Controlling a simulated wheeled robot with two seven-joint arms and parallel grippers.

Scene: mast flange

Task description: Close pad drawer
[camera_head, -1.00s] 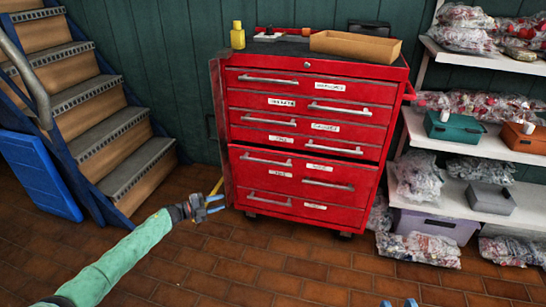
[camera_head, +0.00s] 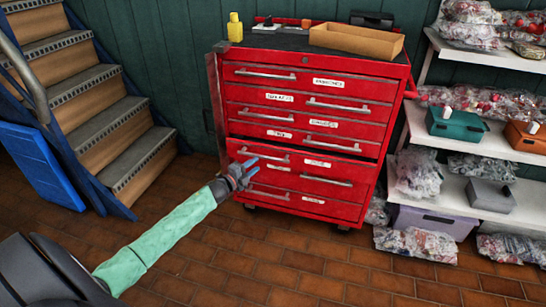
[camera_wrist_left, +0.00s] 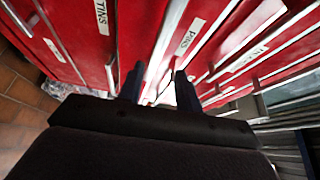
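The red tool cabinet (camera_head: 300,110) stands against the back wall. Its drawers have silver handles and white labels too small to read surely in the head view. A lower drawer (camera_head: 330,172) has a dark gap along its top edge and seems to stand slightly proud; I cannot tell how far. My left gripper (camera_head: 254,169) is in front of the cabinet's lower left drawers, fingers apart and empty. In the left wrist view, its two fingers (camera_wrist_left: 159,85) point at the red fronts, with a short label (camera_wrist_left: 189,37) just beyond; contact cannot be told. My right gripper is out of view.
A yellow bottle (camera_head: 235,27) and an open cardboard box (camera_head: 356,40) stand on the cabinet top. Shelves with bagged goods and a teal box (camera_head: 456,125) are at right. Stairs (camera_head: 95,120) and a blue panel (camera_head: 38,165) are at left. The brick floor in front is clear.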

